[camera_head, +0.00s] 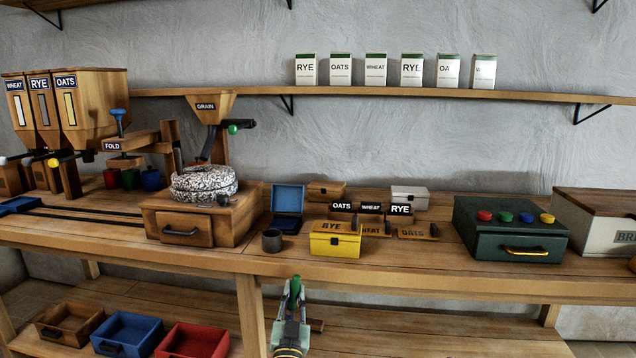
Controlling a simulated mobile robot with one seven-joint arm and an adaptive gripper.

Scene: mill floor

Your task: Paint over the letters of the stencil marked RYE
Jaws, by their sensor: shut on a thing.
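The stencil marked RYE (331,227) is an orange-brown plate on the bench, just behind a yellow box (335,246) that hides its lower part. Stencils marked WHEAT (376,231) and OATS (416,234) lie to its right. My gripper (292,308) is in front of the bench edge, below and left of the yellow box. It is shut on a green thing (295,285), mostly hidden by the fingers; I cannot tell what it is. A dark grey cup (272,241) stands on the bench left of the yellow box.
Black signs OATS (342,206), WHEAT (371,207) and RYE (400,209) stand behind the stencils. An open blue box (287,200) is behind the cup. A grain mill (202,218) stands left, a dark green button box (511,230) right. Coloured trays (127,334) lie on the lower shelf.

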